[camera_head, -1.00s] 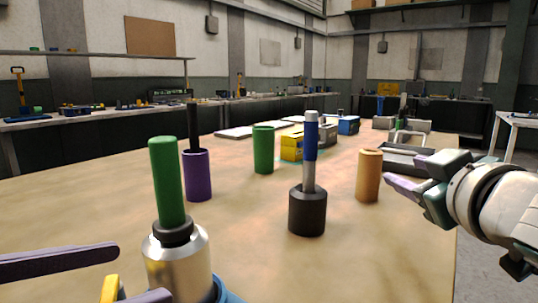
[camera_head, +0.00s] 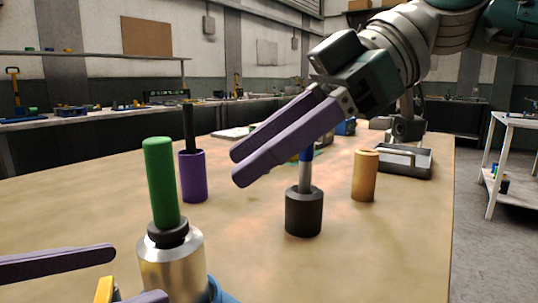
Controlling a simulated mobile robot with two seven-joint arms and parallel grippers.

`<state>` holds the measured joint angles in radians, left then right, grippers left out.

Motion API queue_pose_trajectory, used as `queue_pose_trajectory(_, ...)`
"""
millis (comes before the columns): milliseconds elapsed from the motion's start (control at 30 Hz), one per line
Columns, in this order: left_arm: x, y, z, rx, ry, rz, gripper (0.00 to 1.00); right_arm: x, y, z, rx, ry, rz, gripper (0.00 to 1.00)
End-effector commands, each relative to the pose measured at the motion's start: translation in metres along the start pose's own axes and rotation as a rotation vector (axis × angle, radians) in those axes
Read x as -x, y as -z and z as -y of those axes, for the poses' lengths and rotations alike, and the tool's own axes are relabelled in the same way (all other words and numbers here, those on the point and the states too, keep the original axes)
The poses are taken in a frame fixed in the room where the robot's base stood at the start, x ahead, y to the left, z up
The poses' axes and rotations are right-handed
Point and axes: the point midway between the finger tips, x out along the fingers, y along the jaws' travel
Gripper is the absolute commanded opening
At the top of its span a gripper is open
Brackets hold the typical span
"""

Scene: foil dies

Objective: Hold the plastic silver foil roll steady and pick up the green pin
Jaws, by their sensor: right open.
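The green pin (camera_head: 161,183) stands upright in the black collar on top of the silver foil roll (camera_head: 172,265), at the lower left of the head view. My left gripper (camera_head: 135,275) shows only its purple fingers at the lower left corner. They are spread apart, one to the left of the roll and one low in front of it; whether they touch it I cannot tell. My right gripper (camera_head: 236,165) is open and empty. It hangs above the table to the right of the green pin, its purple fingers pointing down and left.
A purple cylinder (camera_head: 193,177) with a black pin stands behind the roll. A black cylinder (camera_head: 304,213) with a blue and silver pin stands beneath my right gripper. An orange cylinder (camera_head: 364,178) and a grey tray (camera_head: 405,162) are farther right. The front table area (camera_head: 370,260) is clear.

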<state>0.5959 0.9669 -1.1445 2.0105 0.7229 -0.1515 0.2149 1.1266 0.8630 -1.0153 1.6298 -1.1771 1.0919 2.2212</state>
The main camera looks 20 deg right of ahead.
Motion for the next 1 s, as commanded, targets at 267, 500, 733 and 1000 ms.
queue_pose_trajectory(267, -0.018, 0.001, 0.000, 0.002, -0.001, -0.003, 1.00, 0.002, -0.013, 0.001, -0.076, 0.012, 0.057, 0.50)
queue_pose_trajectory(500, -0.062, 0.001, 0.000, 0.001, 0.000, -0.002, 1.00, 0.002, -0.012, 0.001, -0.073, 0.013, 0.054, 0.50)
queue_pose_trajectory(733, -0.092, 0.001, 0.000, 0.001, 0.000, -0.001, 1.00, 0.002, -0.011, 0.001, -0.072, 0.013, 0.052, 0.50)
queue_pose_trajectory(1000, -0.100, 0.000, 0.000, 0.000, 0.000, 0.000, 1.00, 0.002, -0.011, 0.001, -0.072, 0.013, 0.052, 0.50)
